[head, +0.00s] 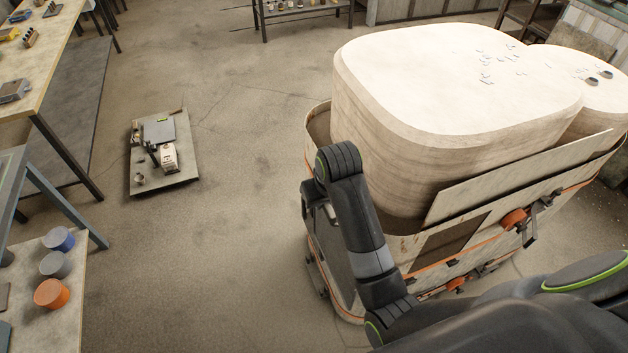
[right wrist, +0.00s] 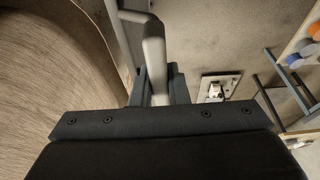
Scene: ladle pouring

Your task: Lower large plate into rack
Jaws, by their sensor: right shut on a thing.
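In the right wrist view my right gripper (right wrist: 159,90) is shut on a grey bent bar (right wrist: 154,55), which runs up between the fingers and turns left near the top. What the bar belongs to cannot be told. In the head view a long pale flat panel (head: 515,180) leans against the side of a large rounded block; it may be the large plate, but I cannot be sure. It stands along the inner edge of a low orange-trimmed holder (head: 470,240). I cannot make out separate rack slots. My left gripper is not in view.
The large pale block (head: 450,85) fills the upper right. A flat board with small items (head: 150,190) lies on the floor at left. A table with blue, grey and orange pots (head: 50,295) stands at lower left. The middle floor is clear.

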